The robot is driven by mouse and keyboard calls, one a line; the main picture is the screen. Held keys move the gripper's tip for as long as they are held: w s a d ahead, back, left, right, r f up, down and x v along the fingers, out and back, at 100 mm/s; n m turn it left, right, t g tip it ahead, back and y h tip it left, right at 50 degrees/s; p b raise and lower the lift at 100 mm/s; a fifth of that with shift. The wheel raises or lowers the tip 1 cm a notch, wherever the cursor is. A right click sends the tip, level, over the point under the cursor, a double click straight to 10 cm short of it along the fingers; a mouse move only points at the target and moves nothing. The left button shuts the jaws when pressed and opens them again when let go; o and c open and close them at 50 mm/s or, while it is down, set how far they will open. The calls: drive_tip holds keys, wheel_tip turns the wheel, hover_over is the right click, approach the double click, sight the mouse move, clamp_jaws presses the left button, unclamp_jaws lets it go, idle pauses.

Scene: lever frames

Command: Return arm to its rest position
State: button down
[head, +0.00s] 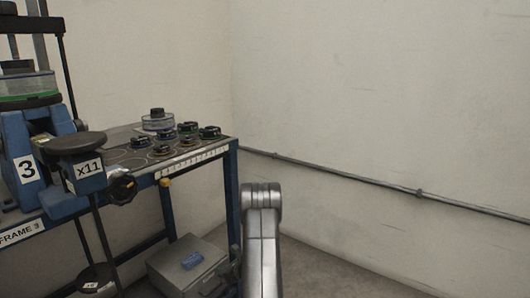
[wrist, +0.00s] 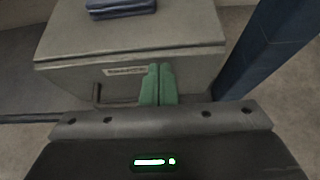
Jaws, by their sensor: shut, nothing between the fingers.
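My gripper (wrist: 158,72) shows in the wrist view with its two green fingers shut together and nothing between them. Beyond the fingers is a grey box (wrist: 125,35) with a small label and a handle on its front; I cannot tell the distance to it. In the head view my silver arm rises at the lower middle, right of the bench, and my gripper is not visible there.
A blue-framed bench (head: 232,185) at left carries several dark round weights (head: 187,140). A lever frame marked 3 (head: 27,168) stands at far left. The grey box (head: 170,270) is on the floor below the bench. A pipe (head: 350,177) runs along the wall. Floor at right is clear.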

drive_tip(key=shift+w+a+r, duration=0.1)
drive_tip(key=shift+w+a, duration=0.25)
drive_tip(key=shift+a, duration=0.05)
